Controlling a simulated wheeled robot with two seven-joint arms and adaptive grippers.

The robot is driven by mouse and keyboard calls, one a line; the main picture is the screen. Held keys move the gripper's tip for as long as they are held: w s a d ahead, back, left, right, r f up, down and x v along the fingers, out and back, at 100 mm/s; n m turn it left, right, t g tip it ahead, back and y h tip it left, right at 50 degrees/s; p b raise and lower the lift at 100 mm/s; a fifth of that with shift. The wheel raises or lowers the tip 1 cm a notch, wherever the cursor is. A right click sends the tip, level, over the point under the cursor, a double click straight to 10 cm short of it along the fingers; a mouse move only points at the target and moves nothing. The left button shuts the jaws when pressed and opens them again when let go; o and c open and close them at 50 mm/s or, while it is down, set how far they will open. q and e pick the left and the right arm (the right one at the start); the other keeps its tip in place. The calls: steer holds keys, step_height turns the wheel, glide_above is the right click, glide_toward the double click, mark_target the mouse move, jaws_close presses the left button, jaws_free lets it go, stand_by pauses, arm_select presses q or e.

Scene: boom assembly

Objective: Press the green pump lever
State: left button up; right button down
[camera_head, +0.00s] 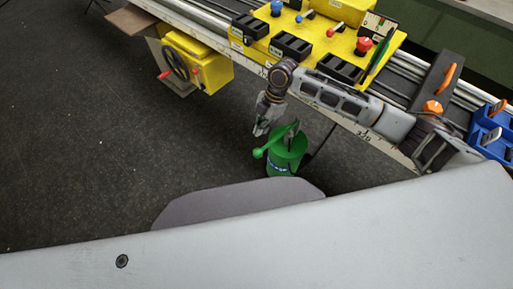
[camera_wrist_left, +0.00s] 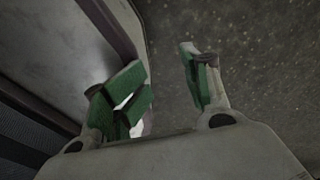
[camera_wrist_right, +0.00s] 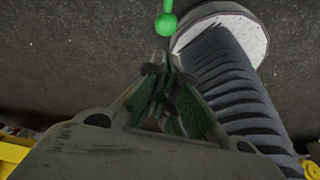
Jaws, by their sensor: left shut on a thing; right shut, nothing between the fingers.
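The green pump (camera_head: 287,160) is a green cylinder on the floor at the front side of the rail table. Its green lever ends in a round ball (camera_head: 258,153), which points left. The ball also shows at the top of the right wrist view (camera_wrist_right: 166,24). My right gripper (camera_head: 261,129) is shut and empty, just above and beyond the ball in the head view, with a small gap in the picture. My left gripper (camera_wrist_left: 165,85) shows only in its wrist view. Its green pads stand apart with floor visible between them; any object held is not visible.
A yellow block (camera_head: 325,38) with black slots and coloured knobs is mounted on the rail table. A yellow box (camera_head: 205,68) with a handwheel hangs at its side. A blue holder (camera_head: 490,132) is at the right. The dark floor (camera_head: 90,130) left of the pump is clear.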

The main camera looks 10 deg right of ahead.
steer(key=r+n, duration=0.2)
glide_above(256, 152)
steer(key=shift+n+h, duration=0.3)
steer(key=shift+h, duration=0.1)
step_height(256, 152, down, 12)
steer(key=shift+d+r, duration=0.1)
steer(key=shift+f+b, duration=0.3)
steer(key=shift+f, duration=0.3)
arm_select(q)
steer(key=shift+w+a+f, duration=0.1)
steer(key=shift+w+a, duration=0.35)
steer(key=shift+a, duration=0.2)
steer(key=shift+w+a+f, duration=0.1)
steer(key=shift+w+a, duration=0.3)
steer(key=shift+a, duration=0.25)
arm_select(e)
steer(key=shift+f, duration=0.2)
